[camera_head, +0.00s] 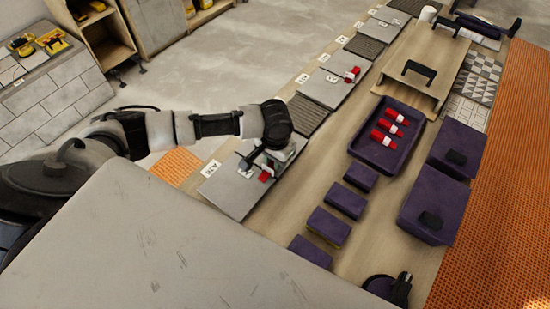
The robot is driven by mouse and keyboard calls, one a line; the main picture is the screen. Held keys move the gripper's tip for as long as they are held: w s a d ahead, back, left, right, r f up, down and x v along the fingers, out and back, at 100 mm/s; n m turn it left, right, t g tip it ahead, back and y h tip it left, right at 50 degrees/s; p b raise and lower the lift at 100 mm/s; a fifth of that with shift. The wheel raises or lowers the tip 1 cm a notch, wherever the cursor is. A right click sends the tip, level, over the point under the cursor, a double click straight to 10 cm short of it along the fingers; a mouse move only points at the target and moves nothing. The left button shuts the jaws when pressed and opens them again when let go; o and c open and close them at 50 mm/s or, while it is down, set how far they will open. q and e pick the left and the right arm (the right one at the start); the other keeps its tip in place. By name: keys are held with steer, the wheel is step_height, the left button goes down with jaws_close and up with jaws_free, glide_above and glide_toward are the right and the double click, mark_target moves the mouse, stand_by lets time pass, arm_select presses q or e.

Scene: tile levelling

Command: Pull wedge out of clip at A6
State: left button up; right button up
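My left gripper (268,160) hangs over the near grey tile (228,190), pointing down at its far right part. A small red wedge (265,176) shows just below the gripper, close to its fingers. The clip there is mostly hidden by the gripper, and I cannot tell whether the fingers touch the wedge. A white label (211,168) lies at the tile's left edge, its text hard to read. A second red wedge (352,74) sits on a tile farther back. My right gripper is not in view.
A purple tray (365,152) holds several red wedges. Several purple blocks (329,226) stand in a row right of the tile, with larger purple boxes (427,212) beyond. A wooden stand (412,88) is farther back. A black tool (390,288) lies at the near edge.

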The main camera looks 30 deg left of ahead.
arm_select(q)
jaws_close()
steer(key=shift+w, duration=0.6)
stand_by(0.4)
steer(key=shift+w+d, duration=0.1)
steer(key=shift+w+d+r, duration=0.1)
steer(key=shift+w+d, duration=0.05)
steer(key=shift+w, duration=0.95)
steer(key=shift+w+d, duration=0.15)
steer(key=shift+w, duration=0.9)
step_height(320, 180, up, 6)
steer(key=p, duration=0.8)
steer(key=shift+r, duration=0.1)
